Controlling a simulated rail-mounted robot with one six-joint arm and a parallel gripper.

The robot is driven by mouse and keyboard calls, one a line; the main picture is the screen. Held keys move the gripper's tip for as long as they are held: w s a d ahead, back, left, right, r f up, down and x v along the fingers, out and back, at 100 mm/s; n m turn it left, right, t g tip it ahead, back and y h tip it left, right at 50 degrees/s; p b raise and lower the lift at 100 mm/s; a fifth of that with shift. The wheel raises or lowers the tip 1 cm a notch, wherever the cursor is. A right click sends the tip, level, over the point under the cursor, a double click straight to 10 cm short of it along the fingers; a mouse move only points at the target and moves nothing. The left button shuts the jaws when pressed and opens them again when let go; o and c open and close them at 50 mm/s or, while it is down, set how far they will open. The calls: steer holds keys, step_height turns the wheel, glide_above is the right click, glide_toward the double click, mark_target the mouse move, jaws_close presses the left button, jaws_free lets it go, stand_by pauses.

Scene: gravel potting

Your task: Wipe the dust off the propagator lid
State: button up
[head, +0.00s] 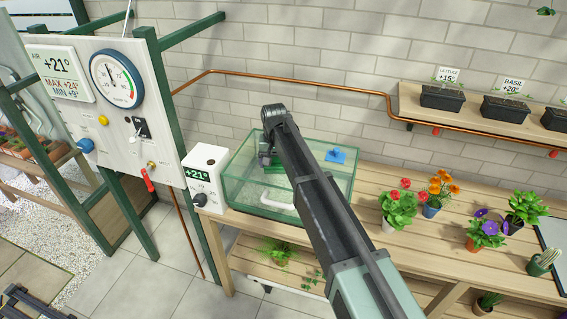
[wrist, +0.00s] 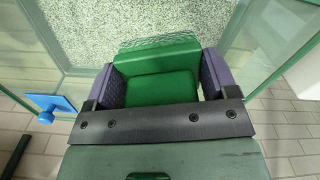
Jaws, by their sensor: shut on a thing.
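The propagator (head: 235,192) is a clear glass box with green edges, standing on the left end of the wooden bench. Its glass also shows in the wrist view (wrist: 245,45). A pale speckled surface (wrist: 180,25) lies beyond my gripper; I cannot tell whether it is dust on the lid or material under it. My gripper (wrist: 160,82) is shut on a green wiping block (wrist: 158,58), with one dark finger on each side. I cannot tell whether the block touches the lid.
A white bent bar (head: 280,203) and a blue knobbed piece (head: 335,155) show at the propagator. A white meter box (head: 205,170) stands close to its left. Potted flowers (head: 398,207) stand to the right on the bench. A copper pipe (head: 290,82) runs along the wall behind.

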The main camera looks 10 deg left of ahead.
steer(key=shift+a, duration=0.5)
step_height(320, 180, up, 6)
steer(key=p, duration=0.6)
steer(key=shift+d, duration=0.15)
steer(key=shift+w, duration=0.1)
step_height(320, 180, up, 3)
steer(key=p, duration=0.3)
steer(key=shift+r, duration=0.15)
steer(key=shift+f, duration=0.2)
